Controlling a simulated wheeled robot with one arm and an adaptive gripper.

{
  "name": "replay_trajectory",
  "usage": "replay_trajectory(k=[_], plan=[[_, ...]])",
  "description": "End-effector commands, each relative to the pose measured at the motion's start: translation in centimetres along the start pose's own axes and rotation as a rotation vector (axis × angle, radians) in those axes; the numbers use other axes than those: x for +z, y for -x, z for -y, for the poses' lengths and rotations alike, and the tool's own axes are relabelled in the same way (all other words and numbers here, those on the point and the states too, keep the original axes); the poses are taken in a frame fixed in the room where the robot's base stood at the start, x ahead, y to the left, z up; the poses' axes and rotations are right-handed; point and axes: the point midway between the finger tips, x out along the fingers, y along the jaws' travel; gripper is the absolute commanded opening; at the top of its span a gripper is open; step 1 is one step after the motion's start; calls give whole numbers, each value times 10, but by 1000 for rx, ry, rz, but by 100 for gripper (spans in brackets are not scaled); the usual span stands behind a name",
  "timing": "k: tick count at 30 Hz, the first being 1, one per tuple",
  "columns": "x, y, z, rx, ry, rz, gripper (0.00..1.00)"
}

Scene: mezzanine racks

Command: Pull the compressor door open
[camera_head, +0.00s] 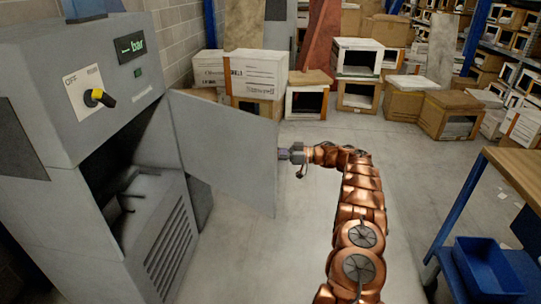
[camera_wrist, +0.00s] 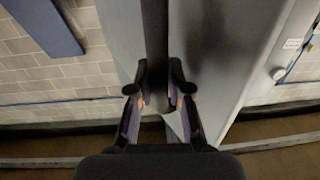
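The compressor (camera_head: 60,215) is a grey cabinet at the left of the head view. Its flat grey door (camera_head: 230,150) is hinged on the cabinet's right side and stands wide open, swung outward, showing the dark inside. My gripper (camera_head: 284,154) is at the door's free outer edge, about halfway up. In the wrist view, the fingers of my gripper (camera_wrist: 158,92) sit on both sides of a dark upright strip (camera_wrist: 155,45) at the door edge and look closed on it. The exact contact is hard to see. No handle can be told apart.
A black and yellow switch (camera_head: 99,97) and a small display (camera_head: 131,47) are on the cabinet front. Boxes (camera_head: 258,75) stand at the back. A blue trolley with a wooden top (camera_head: 520,170) and a blue bin (camera_head: 485,268) is at the right. The floor between is clear.

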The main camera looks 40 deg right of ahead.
Motion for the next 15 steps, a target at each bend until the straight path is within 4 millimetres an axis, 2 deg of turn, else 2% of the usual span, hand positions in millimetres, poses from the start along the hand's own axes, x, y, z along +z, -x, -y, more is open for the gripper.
replay_trajectory(k=[1,7,15], plan=[[-1,0,0,0,1,0,24],[0,-1,0,-1,0,0,43],[0,-1,0,-2,0,1,43]])
